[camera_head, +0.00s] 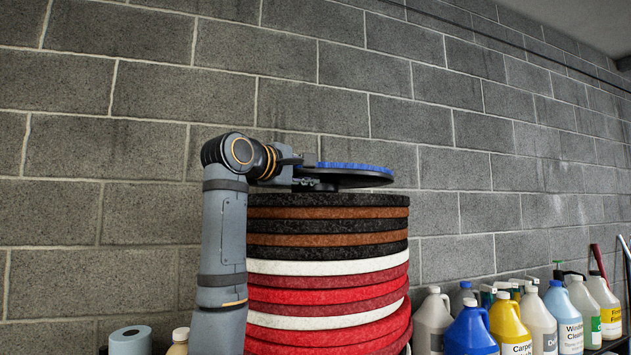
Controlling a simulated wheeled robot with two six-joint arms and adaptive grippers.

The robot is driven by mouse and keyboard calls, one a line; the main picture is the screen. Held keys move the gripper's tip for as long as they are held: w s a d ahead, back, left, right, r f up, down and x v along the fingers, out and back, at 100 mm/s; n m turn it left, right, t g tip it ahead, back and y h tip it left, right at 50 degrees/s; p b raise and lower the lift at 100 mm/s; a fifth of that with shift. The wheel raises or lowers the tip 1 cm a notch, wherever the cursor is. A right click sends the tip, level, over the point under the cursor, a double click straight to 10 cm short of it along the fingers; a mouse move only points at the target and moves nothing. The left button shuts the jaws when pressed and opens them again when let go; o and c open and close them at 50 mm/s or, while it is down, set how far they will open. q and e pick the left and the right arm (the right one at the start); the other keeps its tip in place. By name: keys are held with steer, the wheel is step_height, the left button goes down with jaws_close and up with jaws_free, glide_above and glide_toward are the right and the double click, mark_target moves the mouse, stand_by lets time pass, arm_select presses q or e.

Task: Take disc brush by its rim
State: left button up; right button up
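The disc brush (355,173) is a flat black disc with blue bristles facing up. It is at the top of a tall stack of round pads (328,225), with its right side seeming to stand slightly clear of the top black pad. My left gripper (306,177) is at the brush's left rim, with dark finger parts by the rim and under it. The rim partly hides the fingertips, so I cannot tell whether they are closed on it. My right gripper is not in view.
The stack has black, brown, white and red pads. Several cleaning bottles (470,328) stand to its right, and a blue paper roll (130,341) is at the lower left. A grey block wall (250,45) is behind. The space above the brush is clear.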

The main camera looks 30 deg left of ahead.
arm_select(q)
jaws_close()
steer(key=shift+r, duration=0.15)
